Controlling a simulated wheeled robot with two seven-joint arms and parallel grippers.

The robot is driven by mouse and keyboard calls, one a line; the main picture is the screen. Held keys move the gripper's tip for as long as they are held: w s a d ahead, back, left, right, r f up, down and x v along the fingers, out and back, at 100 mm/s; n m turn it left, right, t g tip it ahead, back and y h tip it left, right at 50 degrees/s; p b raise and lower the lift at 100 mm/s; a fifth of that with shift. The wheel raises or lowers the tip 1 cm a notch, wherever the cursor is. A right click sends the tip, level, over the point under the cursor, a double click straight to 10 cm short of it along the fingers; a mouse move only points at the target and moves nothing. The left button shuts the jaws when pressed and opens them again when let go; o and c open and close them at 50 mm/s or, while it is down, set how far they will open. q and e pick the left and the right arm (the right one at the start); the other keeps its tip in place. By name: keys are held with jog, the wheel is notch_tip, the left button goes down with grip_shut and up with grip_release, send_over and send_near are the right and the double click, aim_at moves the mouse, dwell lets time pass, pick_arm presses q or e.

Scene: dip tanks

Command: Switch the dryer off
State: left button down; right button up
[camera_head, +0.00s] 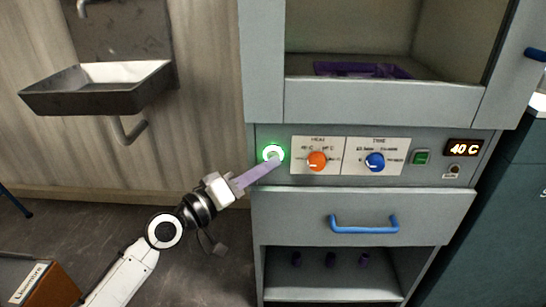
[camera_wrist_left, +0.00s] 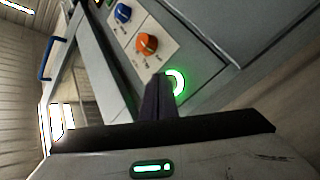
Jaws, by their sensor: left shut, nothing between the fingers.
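The dryer (camera_head: 384,100) is a grey cabinet with a control panel across its middle. A round button with a glowing green-white ring (camera_head: 273,152) is at the left end of the panel, and the ring also shows in the left wrist view (camera_wrist_left: 177,82). My left gripper (camera_head: 276,161) is shut and empty, with its fingertips at the lower edge of the lit ring. I cannot tell whether they touch it. The fingers hide part of the button. The display (camera_head: 463,148) reads 40 C. My right gripper is not in view.
An orange HEAT knob (camera_head: 317,160) and a blue TIME knob (camera_head: 375,162) sit right of the ring, with a small green switch (camera_head: 421,157) beyond. A blue drawer handle (camera_head: 364,224) juts out below. A metal sink (camera_head: 97,88) hangs on the wall at left.

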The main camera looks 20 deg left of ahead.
pick_arm(q)
jog(key=shift+w+a, duration=0.15)
jog(key=shift+w, duration=0.2)
jog(key=shift+s, duration=0.45)
jog(key=s+d+p, duration=0.2)
jog(key=s, duration=0.3)
jog(key=shift+s, duration=0.35)
dwell(0.5)
